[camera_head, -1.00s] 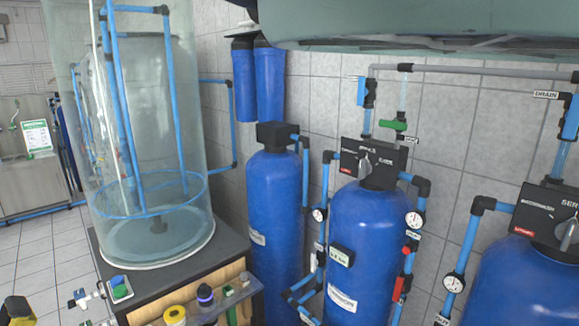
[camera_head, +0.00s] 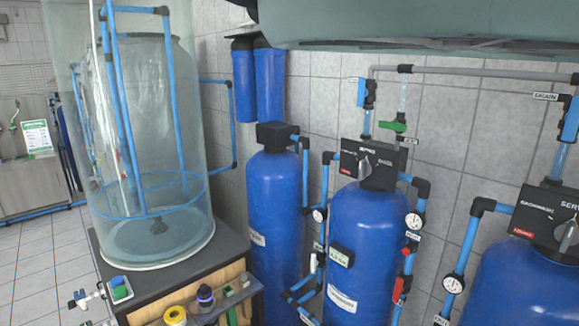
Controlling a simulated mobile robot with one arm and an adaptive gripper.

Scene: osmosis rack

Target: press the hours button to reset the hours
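I cannot pick out an hours button for certain. A small dark box with a pale label or display (camera_head: 341,257) is on the front of the middle blue tank (camera_head: 368,225); its writing is too small to read. A black control head (camera_head: 371,162) with a grey knob and a small red mark tops this tank. A similar black control head (camera_head: 545,215) sits on the blue tank at the right edge. My gripper is not in view.
A tall clear cylinder (camera_head: 150,230) stands on a dark-topped bench (camera_head: 235,245) at left. A blue tank (camera_head: 275,215) stands behind. Blue pipes and gauges (camera_head: 414,222) flank the tanks. A large grey-green body (camera_head: 430,25) overhangs top right. Tiled floor (camera_head: 35,260) is clear at far left.

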